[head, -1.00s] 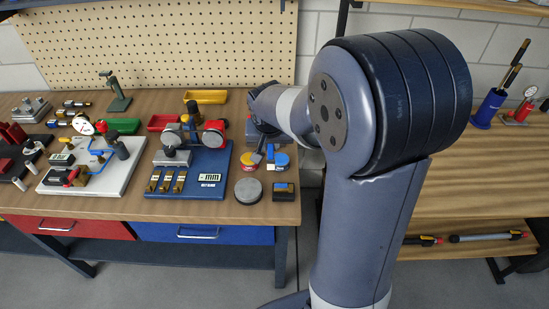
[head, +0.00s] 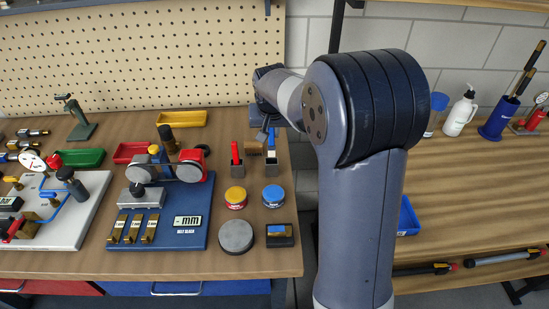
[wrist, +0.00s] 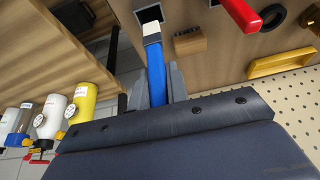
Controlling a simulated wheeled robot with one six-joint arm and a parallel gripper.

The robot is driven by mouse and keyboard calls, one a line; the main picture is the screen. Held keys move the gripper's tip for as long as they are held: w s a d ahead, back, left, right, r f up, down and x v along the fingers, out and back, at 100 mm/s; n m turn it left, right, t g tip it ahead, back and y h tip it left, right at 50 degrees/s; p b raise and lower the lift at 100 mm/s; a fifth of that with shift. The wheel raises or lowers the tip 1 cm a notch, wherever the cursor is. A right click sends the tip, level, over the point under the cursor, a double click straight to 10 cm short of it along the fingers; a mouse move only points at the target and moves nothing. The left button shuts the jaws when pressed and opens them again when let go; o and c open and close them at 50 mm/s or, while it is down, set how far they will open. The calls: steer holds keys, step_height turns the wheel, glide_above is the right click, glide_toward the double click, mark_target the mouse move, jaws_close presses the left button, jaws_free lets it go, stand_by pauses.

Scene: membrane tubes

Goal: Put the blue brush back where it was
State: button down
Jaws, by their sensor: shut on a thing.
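My gripper (wrist: 158,84) is shut on the blue brush (wrist: 157,68). The brush's blue handle runs between the fingers, and its pale end points away from the gripper. In the wrist view that end is at the dark square opening of a holder (wrist: 148,13); I cannot tell whether it is inside. In the head view my gripper (head: 266,128) is over the right-hand grey holder (head: 272,159) at the bench's right back. The brush (head: 271,137) shows small there, above this holder. A red brush (head: 235,150) stands in the left-hand grey holder (head: 236,164).
A small brown block (head: 254,148) sits between the holders. Yellow-red (head: 235,197) and blue (head: 273,196) tins stand in front, with a grey disc (head: 236,236) nearer. The blue belt fixture (head: 185,235) is left. The pegboard (head: 190,55) rises behind.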

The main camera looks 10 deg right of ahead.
mark_target(271, 149)
steer(key=shift+f+p, duration=0.3)
steer(key=shift+f, duration=3.3)
steer(key=shift+f, duration=0.25)
steer(key=c, duration=1.4)
jaws_free()
steer(key=shift+r, duration=0.1)
steer(key=shift+o, duration=0.2)
steer(key=shift+s+r, duration=0.1)
steer(key=shift+r, duration=0.3)
steer(key=v, duration=1.1)
steer(key=shift+s+r+b, duration=0.2)
steer(key=shift+b, duration=0.2)
